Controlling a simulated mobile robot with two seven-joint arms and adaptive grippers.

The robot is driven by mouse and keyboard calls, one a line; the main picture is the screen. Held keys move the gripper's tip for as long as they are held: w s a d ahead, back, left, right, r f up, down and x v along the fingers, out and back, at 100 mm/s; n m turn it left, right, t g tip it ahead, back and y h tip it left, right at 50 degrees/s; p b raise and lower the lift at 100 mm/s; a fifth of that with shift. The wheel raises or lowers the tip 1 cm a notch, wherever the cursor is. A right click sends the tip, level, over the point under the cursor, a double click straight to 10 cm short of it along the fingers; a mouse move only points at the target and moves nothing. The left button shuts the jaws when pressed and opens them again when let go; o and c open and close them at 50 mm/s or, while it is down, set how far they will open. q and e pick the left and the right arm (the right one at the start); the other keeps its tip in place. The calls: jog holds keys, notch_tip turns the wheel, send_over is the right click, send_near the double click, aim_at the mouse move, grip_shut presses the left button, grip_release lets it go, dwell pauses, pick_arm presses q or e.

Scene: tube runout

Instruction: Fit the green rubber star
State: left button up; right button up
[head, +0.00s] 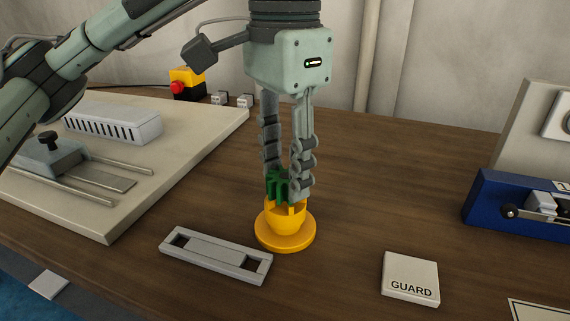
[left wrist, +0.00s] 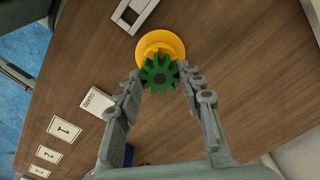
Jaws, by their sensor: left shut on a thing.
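The green rubber star (head: 277,186) is held between the fingertips of my left gripper (head: 287,188), right above a yellow round cup with a wide base flange (head: 285,236). In the left wrist view the star (left wrist: 159,75) shows its several points and dark centre, between the two fingers (left wrist: 161,85), and it covers part of the yellow cup (left wrist: 160,43). The star is at the cup's rim; I cannot tell whether it touches the cup or sits inside it. My right gripper is not in view.
A grey slotted frame (head: 216,255) lies left of the cup. A white GUARD plate (head: 410,277) lies to the right. A blue fixture (head: 520,208) stands at the right edge, and a pale board (head: 110,224) with rails is at left. Wood behind the cup is clear.

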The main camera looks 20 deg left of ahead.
pick_arm(q)
jog(key=shift+f+b, duration=0.85)
jog(key=shift+b, duration=0.1)
dwell(1.1)
jog(key=o, duration=1)
jog(key=shift+o, duration=0.3)
jog(key=o, duration=0.4)
jog(key=shift+r, duration=0.1)
jog(key=shift+r, duration=0.1)
notch_tip(320, 180, up, 7)
jog(key=p, duration=0.6)
jog(key=shift+w+r+p, duration=0.1)
jog(key=shift+r+p, duration=0.3)
jog(key=shift+p, duration=0.2)
